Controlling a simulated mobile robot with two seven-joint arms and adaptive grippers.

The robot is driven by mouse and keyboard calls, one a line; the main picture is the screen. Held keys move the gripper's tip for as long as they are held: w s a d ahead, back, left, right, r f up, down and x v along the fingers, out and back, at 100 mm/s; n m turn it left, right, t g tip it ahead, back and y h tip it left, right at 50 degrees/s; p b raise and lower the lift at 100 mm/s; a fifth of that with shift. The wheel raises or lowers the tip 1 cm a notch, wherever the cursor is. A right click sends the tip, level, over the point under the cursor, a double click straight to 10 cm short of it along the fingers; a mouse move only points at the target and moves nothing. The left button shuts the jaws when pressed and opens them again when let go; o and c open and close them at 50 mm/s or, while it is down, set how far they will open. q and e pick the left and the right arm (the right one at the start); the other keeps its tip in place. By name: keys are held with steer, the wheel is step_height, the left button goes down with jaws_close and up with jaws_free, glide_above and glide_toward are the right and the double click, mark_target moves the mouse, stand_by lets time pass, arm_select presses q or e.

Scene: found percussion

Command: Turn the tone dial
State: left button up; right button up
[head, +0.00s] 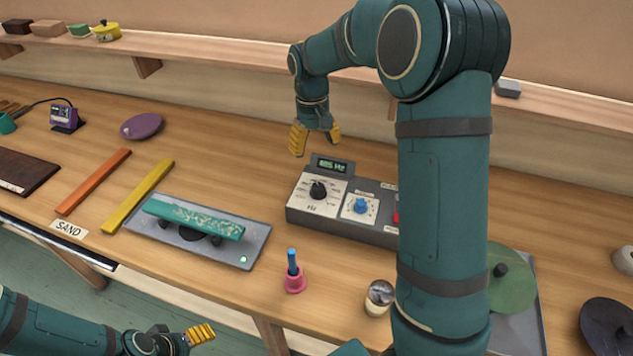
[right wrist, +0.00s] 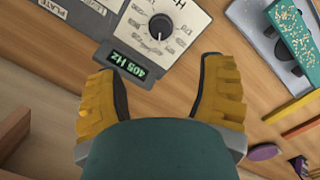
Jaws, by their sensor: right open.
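The tone dial (head: 318,189) is a black knob on a white scale plate marked Hz, at the left end of a grey control box (head: 345,228). It also shows in the right wrist view (right wrist: 161,26), ahead of the fingertips. A small display (head: 332,166) behind it glows green and reads 405 Hz in the right wrist view (right wrist: 133,66). My right gripper (head: 316,145) is open and empty, above and behind the display, apart from the dial. My left gripper (head: 203,333) is low at the front left, off the bench; its opening is unclear.
A blue knob (head: 361,205) and a partly hidden red part (head: 396,218) sit right of the dial. A green bar (head: 194,217) lies on a grey plate to the left. A pink holder (head: 294,282) and a metal cup (head: 379,297) stand in front.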

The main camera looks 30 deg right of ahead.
mark_target(318, 186)
steer(key=shift+t, duration=0.5)
steer(key=f, duration=0.4)
steer(key=s+f, duration=0.1)
steer(key=f, duration=0.4)
steer(key=f+b, duration=0.1)
steer(key=f, duration=0.3)
steer(key=shift+s+f, duration=0.15)
steer(key=shift+f, duration=0.05)
jaws_close()
